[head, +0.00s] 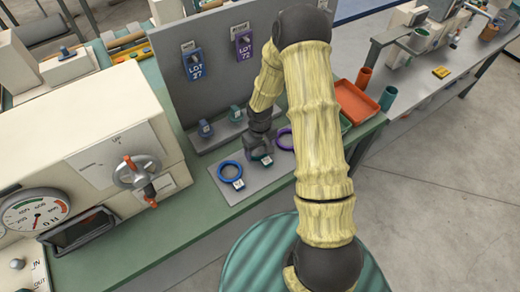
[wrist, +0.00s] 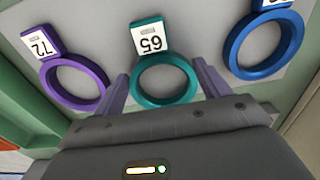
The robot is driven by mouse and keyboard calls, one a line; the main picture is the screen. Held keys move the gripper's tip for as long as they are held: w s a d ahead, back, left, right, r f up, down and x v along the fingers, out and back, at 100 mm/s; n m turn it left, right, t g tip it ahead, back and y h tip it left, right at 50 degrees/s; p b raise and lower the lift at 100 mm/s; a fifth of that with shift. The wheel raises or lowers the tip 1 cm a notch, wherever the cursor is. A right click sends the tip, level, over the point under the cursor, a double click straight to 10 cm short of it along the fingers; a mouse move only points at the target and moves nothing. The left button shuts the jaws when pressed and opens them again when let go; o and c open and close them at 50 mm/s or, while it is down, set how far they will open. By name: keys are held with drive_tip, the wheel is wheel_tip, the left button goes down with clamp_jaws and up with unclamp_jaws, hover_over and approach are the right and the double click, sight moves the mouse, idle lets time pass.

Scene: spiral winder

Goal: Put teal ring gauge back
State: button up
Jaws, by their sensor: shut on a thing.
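The teal ring gauge (wrist: 165,100) has a white tag reading 65. In the wrist view it lies between the two fingers of my gripper (wrist: 163,88), which is shut on it from both sides. In the head view my gripper (head: 261,154) is low over a grey plate (head: 252,188), and only a little of the teal ring (head: 266,160) shows beneath it. I cannot tell whether the ring touches the plate. A blue ring (head: 221,173) lies to its left and a purple ring (head: 277,139) to its right.
A grey upright panel (head: 215,80) with tags LOT 27 and LOT 72 stands behind the plate. A cream machine with a dial (head: 35,212) fills the left. An orange tray (head: 357,102) and teal cup (head: 388,97) stand to the right. The green bench's front edge is clear.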

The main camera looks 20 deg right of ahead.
drive_tip(key=shift+f, duration=0.35)
drive_tip(key=shift+f, duration=0.15)
drive_tip(key=o, duration=1.1)
wheel_tip(320, 180, up, 12)
drive_tip(key=shift+r+b, duration=0.2)
drive_tip(key=shift+b, duration=0.2)
